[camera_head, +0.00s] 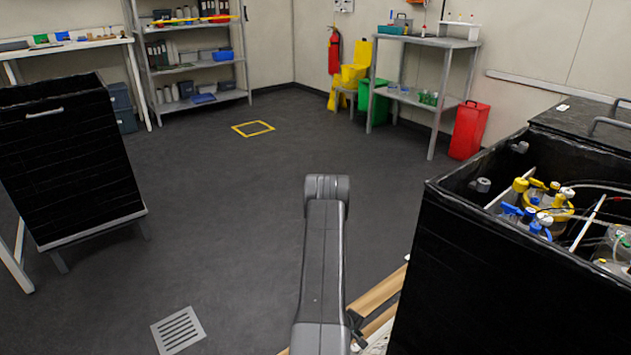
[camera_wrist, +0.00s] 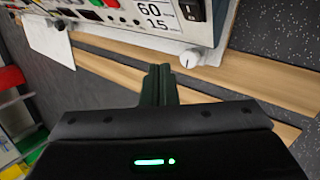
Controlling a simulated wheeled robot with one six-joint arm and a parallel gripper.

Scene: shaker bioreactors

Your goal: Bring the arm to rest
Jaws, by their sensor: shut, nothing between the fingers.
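My arm (camera_head: 322,240) reaches up from the bottom middle of the head view, over the dark floor. My gripper (camera_wrist: 160,75) shows in the wrist view as two dark fingers close together, shut with nothing seen between them. The fingers point at a wooden slatted surface (camera_wrist: 215,95) below a control panel. My gripper is hidden in the head view.
A black open-topped shaker (camera_head: 490,270) with capped bottles stands close on the right. A black cabinet (camera_head: 70,165) stands left. The wrist view shows a control panel (camera_wrist: 135,18) with a display and a white knob (camera_wrist: 188,60). The middle floor is clear.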

